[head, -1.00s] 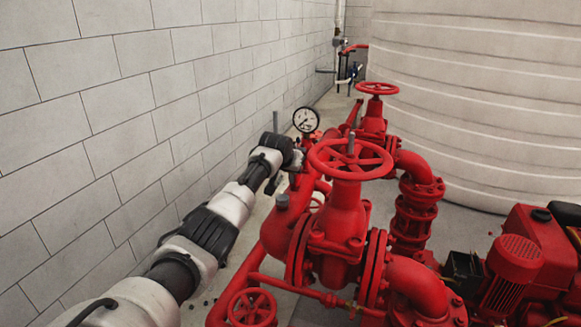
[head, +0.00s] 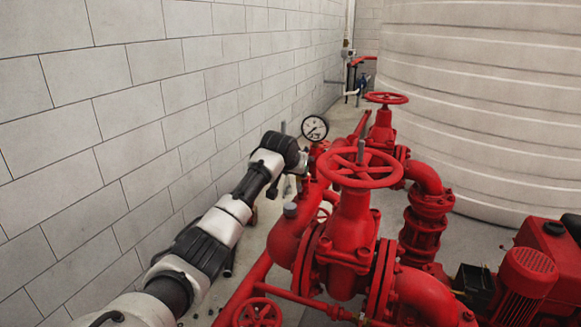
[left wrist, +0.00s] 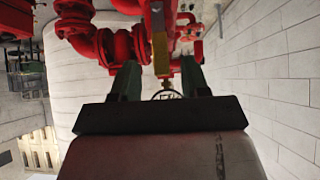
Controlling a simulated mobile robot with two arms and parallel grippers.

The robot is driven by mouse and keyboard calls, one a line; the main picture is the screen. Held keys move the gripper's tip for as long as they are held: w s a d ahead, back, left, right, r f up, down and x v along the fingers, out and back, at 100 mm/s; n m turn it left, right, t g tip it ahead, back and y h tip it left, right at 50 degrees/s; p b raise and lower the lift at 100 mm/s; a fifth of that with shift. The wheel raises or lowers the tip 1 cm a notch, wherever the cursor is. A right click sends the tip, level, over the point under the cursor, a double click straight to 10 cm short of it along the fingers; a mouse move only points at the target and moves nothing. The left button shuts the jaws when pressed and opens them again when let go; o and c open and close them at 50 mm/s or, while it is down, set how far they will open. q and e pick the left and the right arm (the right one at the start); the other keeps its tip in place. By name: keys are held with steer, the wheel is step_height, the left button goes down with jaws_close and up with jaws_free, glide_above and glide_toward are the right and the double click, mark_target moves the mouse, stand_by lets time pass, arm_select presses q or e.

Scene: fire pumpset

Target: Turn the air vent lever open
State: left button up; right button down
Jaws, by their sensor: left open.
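The air vent lever cannot be made out for sure in the head view, where my left wrist hides the spot beside the gauge. In the left wrist view, a narrow yellow and grey bar (left wrist: 160,48), possibly that lever, runs between the dark green fingers of my left gripper (left wrist: 159,66). The fingers are apart on both sides of it; contact is not clear. In the head view my left arm reaches to the pipework just left of the pressure gauge (head: 314,128). My right gripper is not in view.
A red handwheel (head: 361,168) on a valve stands right of my left wrist, with another handwheel (head: 385,98) behind. A block wall (head: 130,110) runs close along the left of my arm. A large pale tank (head: 480,100) fills the back right.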

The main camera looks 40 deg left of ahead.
arm_select(q)
steer(key=b+v, duration=0.1)
steer(key=v, duration=0.5)
steer(key=shift+b, duration=0.3)
